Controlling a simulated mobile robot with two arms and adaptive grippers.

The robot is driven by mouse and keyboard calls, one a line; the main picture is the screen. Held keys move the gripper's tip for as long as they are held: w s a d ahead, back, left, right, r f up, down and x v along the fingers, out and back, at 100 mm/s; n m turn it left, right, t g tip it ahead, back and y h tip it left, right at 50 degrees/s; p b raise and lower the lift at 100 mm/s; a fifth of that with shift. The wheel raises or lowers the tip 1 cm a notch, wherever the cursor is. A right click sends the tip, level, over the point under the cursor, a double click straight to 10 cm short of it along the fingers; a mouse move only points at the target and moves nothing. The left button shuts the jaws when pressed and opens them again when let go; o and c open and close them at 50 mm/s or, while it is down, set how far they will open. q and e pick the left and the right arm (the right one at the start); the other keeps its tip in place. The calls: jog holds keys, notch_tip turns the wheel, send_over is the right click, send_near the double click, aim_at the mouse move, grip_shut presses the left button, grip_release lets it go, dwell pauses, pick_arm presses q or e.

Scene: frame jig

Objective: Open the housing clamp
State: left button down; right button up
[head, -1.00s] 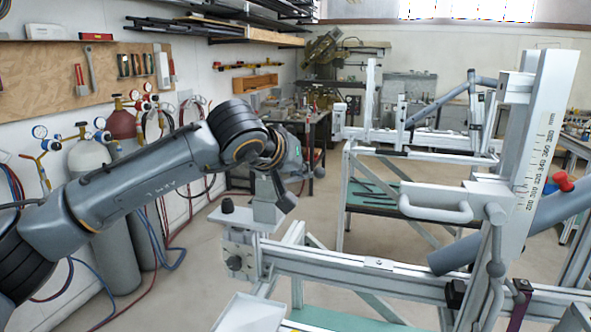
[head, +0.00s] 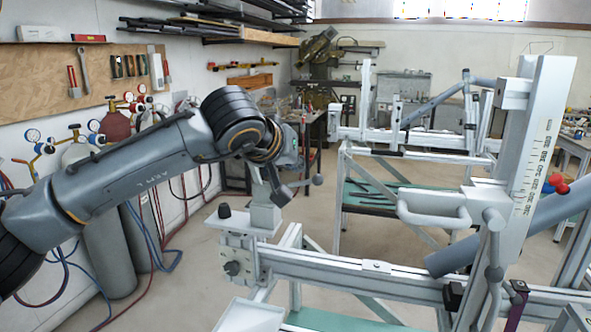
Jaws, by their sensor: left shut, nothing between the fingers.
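My left gripper (head: 281,196) is shut and empty, pointing down at the left end of the frame jig (head: 330,270). It is just above or beside a grey block (head: 264,217) on the jig's end; I cannot tell whether they touch. A black knob (head: 224,211) stands left of this block, above a metal bracket (head: 237,262) with a dark round knob. A short lever with a grey ball end (head: 318,180) shows right of the gripper. Which of these parts is the housing clamp is not clear, as my left wrist partly hides the area. My right gripper is not in view.
A tall upright with a scale (head: 535,150), a grey loop handle (head: 433,213) and a slanted blue-grey tube (head: 500,233) stand on the jig at right. A second jig (head: 420,140) is behind. Gas cylinders (head: 108,245) with hoses stand at left. Floor between is clear.

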pick_arm(q)
jog(key=a+b+v, duration=0.1)
jog(key=b+v, duration=0.2)
jog(key=v, duration=0.7)
jog(key=shift+a+r, duration=0.15)
jog(key=shift+r, duration=0.15)
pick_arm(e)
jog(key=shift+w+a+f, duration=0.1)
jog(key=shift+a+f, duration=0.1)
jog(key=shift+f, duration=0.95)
